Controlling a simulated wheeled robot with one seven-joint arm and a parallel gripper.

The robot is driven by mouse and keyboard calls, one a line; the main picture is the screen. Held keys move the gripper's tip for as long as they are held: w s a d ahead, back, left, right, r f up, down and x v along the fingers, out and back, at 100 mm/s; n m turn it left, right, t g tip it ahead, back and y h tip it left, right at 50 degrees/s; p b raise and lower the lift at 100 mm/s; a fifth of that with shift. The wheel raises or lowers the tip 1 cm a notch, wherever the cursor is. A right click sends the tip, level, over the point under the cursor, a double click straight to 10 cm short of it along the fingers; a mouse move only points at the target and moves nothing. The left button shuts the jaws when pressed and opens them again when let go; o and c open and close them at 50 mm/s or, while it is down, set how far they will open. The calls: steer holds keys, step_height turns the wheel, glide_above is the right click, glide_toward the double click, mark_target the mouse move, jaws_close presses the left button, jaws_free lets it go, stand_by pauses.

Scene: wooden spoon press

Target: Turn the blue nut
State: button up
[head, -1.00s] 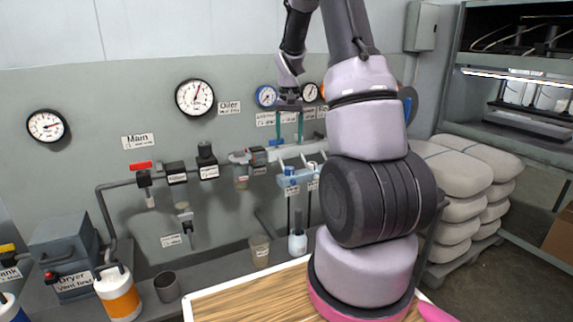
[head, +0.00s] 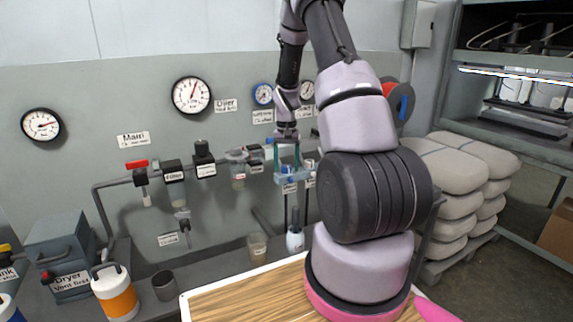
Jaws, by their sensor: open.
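My gripper (head: 287,166) points down in the head view, its two teal fingers apart. Its fingertips are at the top of a light-blue block (head: 291,180) on the wall piping. A small blue piece, which looks like the blue nut (head: 287,170), shows between the fingertips at the left end of the block. I cannot tell whether the fingers touch it. A second small piece (head: 310,164) sits at the right end of the block, just right of the fingers. The parts are small and partly hidden by the fingers.
Two round gauges (head: 192,95) (head: 41,125) hang on the wall. A pipe with a red-handled valve (head: 136,167) and filters runs left of the gripper. A white bottle (head: 295,240) and a beige cup (head: 257,248) stand below. A wooden board (head: 235,297) lies in front.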

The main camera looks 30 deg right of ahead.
jaws_close()
steer(key=shift+m, duration=0.3)
steer(key=m, duration=0.5)
steer(key=shift+m, duration=0.3)
steer(key=m, duration=0.6)
steer(key=shift+m, duration=0.3)
